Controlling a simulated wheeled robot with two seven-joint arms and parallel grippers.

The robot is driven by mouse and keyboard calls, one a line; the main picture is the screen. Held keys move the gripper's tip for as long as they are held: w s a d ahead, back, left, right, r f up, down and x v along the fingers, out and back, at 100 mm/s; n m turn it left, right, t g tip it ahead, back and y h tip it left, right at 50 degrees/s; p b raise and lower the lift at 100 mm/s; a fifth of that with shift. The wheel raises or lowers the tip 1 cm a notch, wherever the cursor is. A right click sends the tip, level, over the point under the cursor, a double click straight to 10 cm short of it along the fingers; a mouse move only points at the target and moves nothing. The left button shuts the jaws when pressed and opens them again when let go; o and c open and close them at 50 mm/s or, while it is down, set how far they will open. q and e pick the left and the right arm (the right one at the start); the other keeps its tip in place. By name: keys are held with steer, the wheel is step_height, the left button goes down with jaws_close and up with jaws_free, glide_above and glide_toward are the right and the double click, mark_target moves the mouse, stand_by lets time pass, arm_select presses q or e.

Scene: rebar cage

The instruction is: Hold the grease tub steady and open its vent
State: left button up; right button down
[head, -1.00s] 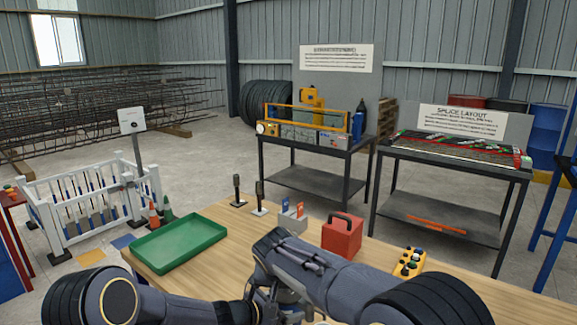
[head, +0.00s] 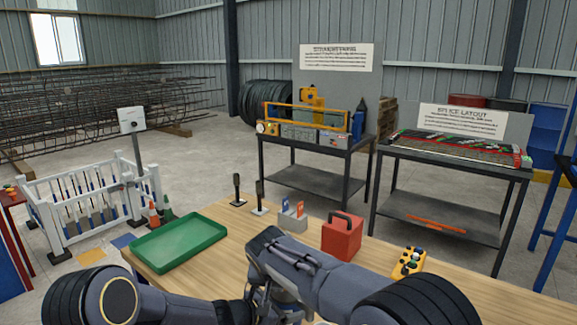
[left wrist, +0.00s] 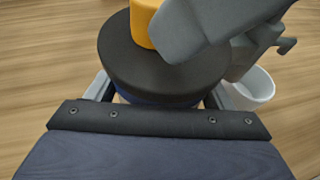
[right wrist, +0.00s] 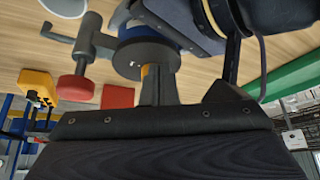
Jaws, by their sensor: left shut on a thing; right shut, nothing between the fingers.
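The grease tub has a black round lid (left wrist: 165,65) and a dark blue body, seen in the left wrist view. An orange vent knob (left wrist: 145,22) stands on the lid. My left gripper (left wrist: 160,100) is shut on the tub, one finger on each side. My right gripper (right wrist: 157,72) is shut and empty; in its own wrist view its tips are beside the orange knob, over the lid (right wrist: 128,60). Whether they touch the knob I cannot tell. In the head view my right arm hides the tub, and my right gripper (head: 268,300) shows only partly.
A grey clamp-like fixture with a red knob (right wrist: 75,88) stands close to the tub. A white cup (left wrist: 252,92) is near it. Farther back on the table are a green tray (head: 180,241), a red box (head: 341,238) and a yellow button box (head: 409,262).

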steer(key=shift+s+a, duration=0.1)
steer(key=shift+s, duration=0.15)
step_height(320, 180, up, 6)
stand_by(0.5)
steer(key=shift+d+f, duration=0.4)
steer(key=shift+f, duration=0.6)
steer(key=shift+d+f, duration=0.45)
steer(key=shift+f, duration=0.6)
steer(key=shift+d+f, duration=0.4)
steer(key=shift+f, duration=0.6)
steer(key=shift+w+a, duration=0.1)
steer(key=shift+w, duration=0.25)
